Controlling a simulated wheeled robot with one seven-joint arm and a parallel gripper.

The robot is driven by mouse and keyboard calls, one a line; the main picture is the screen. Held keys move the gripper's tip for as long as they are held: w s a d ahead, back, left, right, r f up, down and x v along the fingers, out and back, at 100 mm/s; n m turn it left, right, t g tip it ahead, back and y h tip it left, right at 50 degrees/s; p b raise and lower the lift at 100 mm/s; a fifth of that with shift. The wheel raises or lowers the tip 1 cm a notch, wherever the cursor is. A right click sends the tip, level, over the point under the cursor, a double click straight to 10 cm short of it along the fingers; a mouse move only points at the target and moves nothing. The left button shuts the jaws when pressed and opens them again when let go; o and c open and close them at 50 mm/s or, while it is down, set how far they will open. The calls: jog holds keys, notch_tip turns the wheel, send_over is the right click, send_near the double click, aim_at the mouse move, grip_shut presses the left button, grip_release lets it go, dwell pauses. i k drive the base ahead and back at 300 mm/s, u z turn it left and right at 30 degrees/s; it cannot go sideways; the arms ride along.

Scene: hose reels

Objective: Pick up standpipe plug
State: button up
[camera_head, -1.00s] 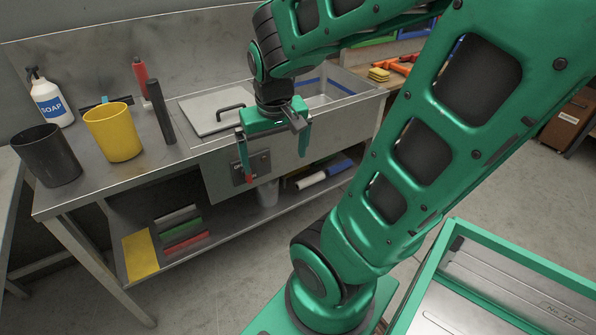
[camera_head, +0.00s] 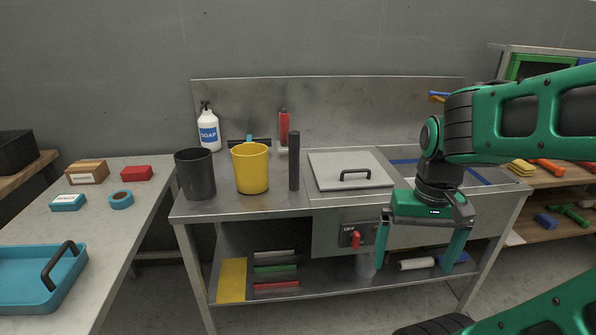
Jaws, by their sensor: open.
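A tall dark grey cylinder (camera_head: 294,161) stands upright on the steel counter; its form fits the standpipe plug. It is just right of the yellow cup (camera_head: 250,169) and left of the grey lid with a handle (camera_head: 335,172). My gripper (camera_head: 414,258) is open and empty, with its green fingers pointing down. It hangs in front of the sink's right half, to the right of the cylinder and well apart from it. The cylinder is in full view.
A black cup (camera_head: 195,174), a soap bottle (camera_head: 208,132) and a red-handled item (camera_head: 284,125) stand near the cylinder. A side table (camera_head: 85,231) at left holds boxes, tape and a blue tray (camera_head: 32,280).

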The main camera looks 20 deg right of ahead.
aim_at(294, 136)
jog(key=z, duration=0.05)
jog(key=k, duration=0.5)
jog(key=z, duration=0.75)
jog(key=i, duration=1.1)
jog(key=z, duration=0.25)
